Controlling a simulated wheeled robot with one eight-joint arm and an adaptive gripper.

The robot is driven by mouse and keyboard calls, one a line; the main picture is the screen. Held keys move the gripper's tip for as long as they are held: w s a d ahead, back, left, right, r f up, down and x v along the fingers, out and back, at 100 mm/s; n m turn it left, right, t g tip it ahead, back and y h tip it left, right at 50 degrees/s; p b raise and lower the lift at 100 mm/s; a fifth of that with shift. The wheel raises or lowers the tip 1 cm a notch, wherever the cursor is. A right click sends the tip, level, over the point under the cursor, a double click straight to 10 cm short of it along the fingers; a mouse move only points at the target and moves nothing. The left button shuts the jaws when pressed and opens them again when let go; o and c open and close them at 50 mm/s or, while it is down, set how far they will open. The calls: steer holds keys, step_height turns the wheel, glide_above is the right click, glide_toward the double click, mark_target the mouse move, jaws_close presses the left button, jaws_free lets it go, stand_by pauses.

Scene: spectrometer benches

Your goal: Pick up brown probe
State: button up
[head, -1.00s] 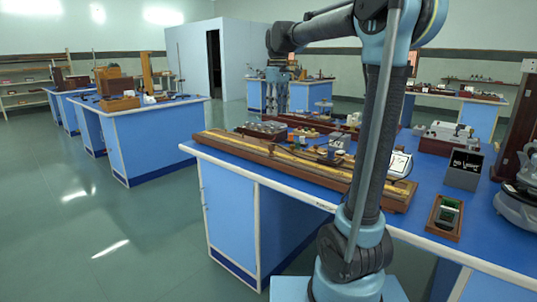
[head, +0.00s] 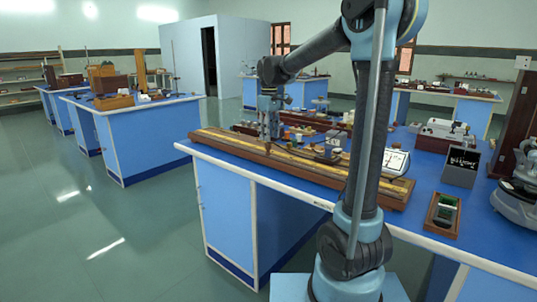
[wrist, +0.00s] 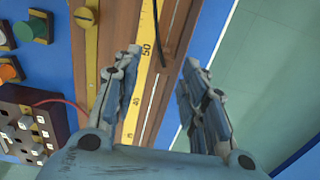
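My gripper (head: 269,136) is above the left part of the long wooden metre bridge (head: 225,146), pointing down. The bridge's yellow scale (wrist: 146,62) runs near the left finger. A thin dark piece (wrist: 167,32) lies along the brown wood just beyond the fingertips, between their lines. It may be the brown probe, but its full shape is cut off and I cannot be sure.
The blue bench's edge is right of the gripper, with floor beyond.

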mark_target(268, 145)
steer(key=shift+s+a+f, duration=0.1)
steer(key=shift+a+f, duration=0.05)
steer(key=shift+f, duration=1.25)
steer(key=shift+a+f, duration=0.1)
steer(key=shift+f, duration=1.3)
jaws_close()
